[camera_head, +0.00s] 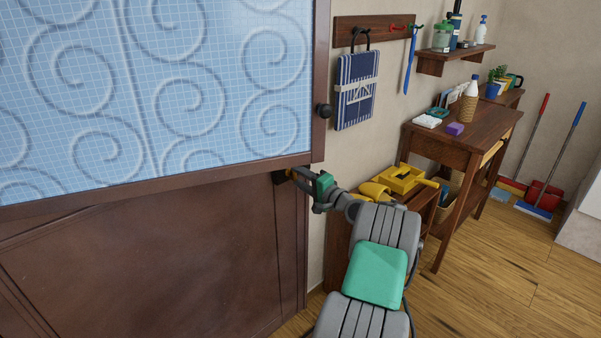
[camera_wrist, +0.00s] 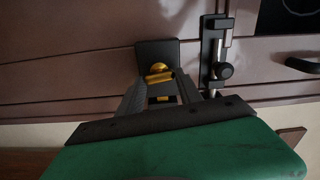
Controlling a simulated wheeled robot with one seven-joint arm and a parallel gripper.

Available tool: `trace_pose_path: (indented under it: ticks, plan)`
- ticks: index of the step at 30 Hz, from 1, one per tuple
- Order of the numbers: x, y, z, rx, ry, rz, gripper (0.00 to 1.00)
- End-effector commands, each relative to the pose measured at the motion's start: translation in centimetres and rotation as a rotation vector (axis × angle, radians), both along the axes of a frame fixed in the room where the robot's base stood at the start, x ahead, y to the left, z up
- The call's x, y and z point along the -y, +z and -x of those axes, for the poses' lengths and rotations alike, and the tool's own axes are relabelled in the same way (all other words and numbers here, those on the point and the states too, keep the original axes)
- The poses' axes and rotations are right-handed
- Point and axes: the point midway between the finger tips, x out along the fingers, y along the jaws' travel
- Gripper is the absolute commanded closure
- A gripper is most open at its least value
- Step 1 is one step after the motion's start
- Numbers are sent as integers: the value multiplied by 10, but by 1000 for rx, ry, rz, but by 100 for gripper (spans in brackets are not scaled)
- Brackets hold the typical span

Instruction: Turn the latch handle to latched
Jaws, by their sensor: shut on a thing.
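The latch handle (camera_wrist: 159,72) is a small gold lever on a dark square plate (camera_wrist: 146,52) fixed to the brown door. In the wrist view my gripper (camera_wrist: 160,88) is at the lever, with its two dark fingers on either side of it, shut on it. In the head view my gripper (camera_head: 295,175) reaches the right edge of the door (camera_head: 200,262), just below the blue patterned panel. There the latch handle is mostly hidden by my gripper. The lever's exact angle is hard to tell.
A dark sliding bolt with a round knob (camera_wrist: 223,70) sits close beside the fingers. Yellow objects (camera_head: 403,179) lie on a low shelf to the right, near my arm. A wooden table (camera_head: 470,135) stands beyond.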

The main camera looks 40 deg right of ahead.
Motion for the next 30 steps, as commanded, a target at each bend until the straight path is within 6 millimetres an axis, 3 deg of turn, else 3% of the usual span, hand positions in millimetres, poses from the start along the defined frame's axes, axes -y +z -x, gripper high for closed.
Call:
trace_pose_path:
  ticks: [9, 25, 26, 30]
  plan:
    - [0, 0, 0, -3, -1, -127, 99]
    - [0, -1, 0, -4, -1, -151, 99]
    - [0, -1, 0, -4, -1, -151, 57]
    - [0, -1, 0, -4, -1, -150, 45]
